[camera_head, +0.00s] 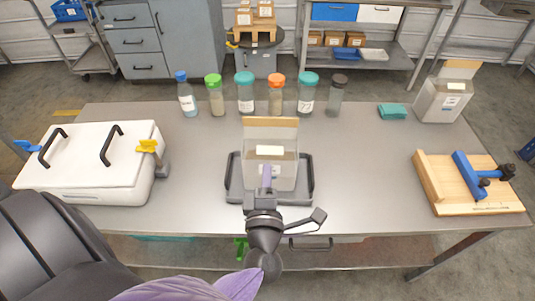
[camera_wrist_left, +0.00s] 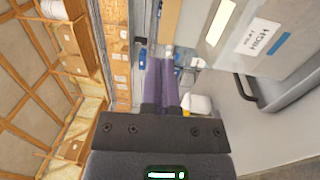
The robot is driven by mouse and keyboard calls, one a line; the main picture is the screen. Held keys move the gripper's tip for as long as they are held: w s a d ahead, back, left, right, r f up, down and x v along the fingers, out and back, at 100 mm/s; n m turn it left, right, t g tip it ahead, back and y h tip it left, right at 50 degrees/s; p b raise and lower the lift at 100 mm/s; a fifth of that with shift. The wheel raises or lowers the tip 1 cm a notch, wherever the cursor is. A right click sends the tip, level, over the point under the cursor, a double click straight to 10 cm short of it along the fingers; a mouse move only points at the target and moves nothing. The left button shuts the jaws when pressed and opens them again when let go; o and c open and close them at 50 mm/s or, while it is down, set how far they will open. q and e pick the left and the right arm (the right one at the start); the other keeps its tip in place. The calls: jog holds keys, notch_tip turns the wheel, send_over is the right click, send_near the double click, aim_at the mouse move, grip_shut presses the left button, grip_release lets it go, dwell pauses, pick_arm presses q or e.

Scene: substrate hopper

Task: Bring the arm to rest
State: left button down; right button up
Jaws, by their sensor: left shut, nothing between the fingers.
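My left arm comes in from the lower left of the head view. Its left gripper (camera_head: 266,172) is in front of a grey box (camera_head: 284,178) with a raised tan back panel. The purple fingers (camera_wrist_left: 167,75) are closed together in the left wrist view, with nothing between them. In that view a pale grey surface with a printed label (camera_wrist_left: 262,37) is to the right of the fingers, apart from them. The box stands in a dark grey tray (camera_head: 234,185) on the metal table. My right gripper is not in view.
Several capped bottles (camera_head: 246,95) line the table's back edge. A white lidded case (camera_head: 85,165) is at left, a wooden fixture with a blue clamp (camera_head: 470,185) at right. Another grey box (camera_head: 442,100) and a teal block (camera_head: 393,111) are at back right.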

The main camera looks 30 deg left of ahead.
pick_arm(q)
jog(key=s+d+f+m+g+h+b, duration=0.1)
jog(key=s+d+f+m+g+h, duration=0.2)
jog(key=f+m, duration=0.45)
jog(key=s+d+f+m+g+h+b, duration=0.1)
jog(key=s+f+m+h, duration=0.3)
jog(key=f, duration=0.7)
jog(key=s+d+f+m+g+h+b, duration=0.2)
jog(key=s+d+f+m+h, duration=0.15)
jog(key=f+m, duration=0.45)
jog(key=s+a+f+m+g, duration=0.2)
jog(key=s+f+g, duration=0.1)
jog(key=s, duration=0.3)
jog(key=s+a+f+m+g+y+b, duration=0.1)
jog(key=s+a+f+m+g, duration=0.1)
jog(key=s+f, duration=0.3)
jog(key=s+a+f+m+g, duration=0.2)
jog(key=s+f+g, duration=0.3)
jog(key=s, duration=0.4)
jog(key=shift+s+a+m, duration=0.25)
jog(key=shift+a+m, duration=0.05)
jog(key=shift+m, duration=0.15)
jog(key=shift+f, duration=0.1)
